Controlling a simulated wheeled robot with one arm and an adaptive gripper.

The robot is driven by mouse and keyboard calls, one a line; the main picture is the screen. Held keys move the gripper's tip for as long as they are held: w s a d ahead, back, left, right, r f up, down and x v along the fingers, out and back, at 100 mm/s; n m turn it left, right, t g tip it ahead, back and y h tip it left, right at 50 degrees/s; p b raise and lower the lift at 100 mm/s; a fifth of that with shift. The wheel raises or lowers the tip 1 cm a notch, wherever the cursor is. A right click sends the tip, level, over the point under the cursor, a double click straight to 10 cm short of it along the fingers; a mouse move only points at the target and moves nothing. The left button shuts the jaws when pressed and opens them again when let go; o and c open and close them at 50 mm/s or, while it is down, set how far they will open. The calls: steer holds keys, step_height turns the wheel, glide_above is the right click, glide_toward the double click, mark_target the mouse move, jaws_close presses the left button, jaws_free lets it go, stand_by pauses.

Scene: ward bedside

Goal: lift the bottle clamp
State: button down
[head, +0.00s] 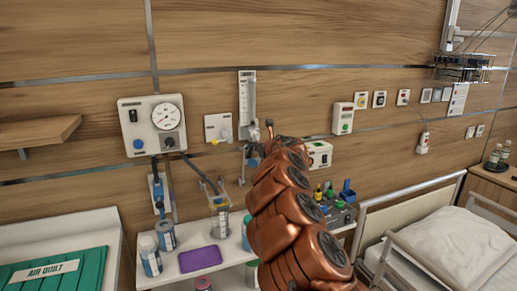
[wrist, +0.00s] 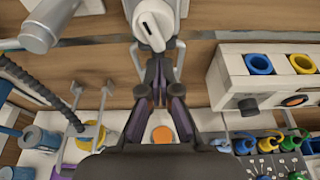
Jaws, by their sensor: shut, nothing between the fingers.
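My gripper (wrist: 157,72) is shut and empty in the wrist view, its dark fingers with purple pads pointing at the wall. Its tips are just below a white knob with a black slot (wrist: 153,24), between the legs of a grey metal bracket (wrist: 180,62). I cannot tell whether they touch. This bracket may be the bottle clamp, but I cannot be sure. Another metal bracket (wrist: 99,105) is at left, around a clear container with yellow in it; the container (head: 219,212) also shows in the head view. My copper arm hides most of the gripper in the head view.
A white shelf (head: 235,277) below holds bottles, a purple tray (head: 200,259) and a box with coloured plugs (head: 338,214). A gauge panel (head: 152,126) is on the wall at left. A white outlet box (wrist: 262,78) is close right of my gripper. A bed (head: 455,245) stands at right.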

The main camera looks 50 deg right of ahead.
steer(key=v, duration=1)
steer(key=shift+s+r, duration=0.15)
steer(key=shift+s, duration=0.1)
stand_by(0.5)
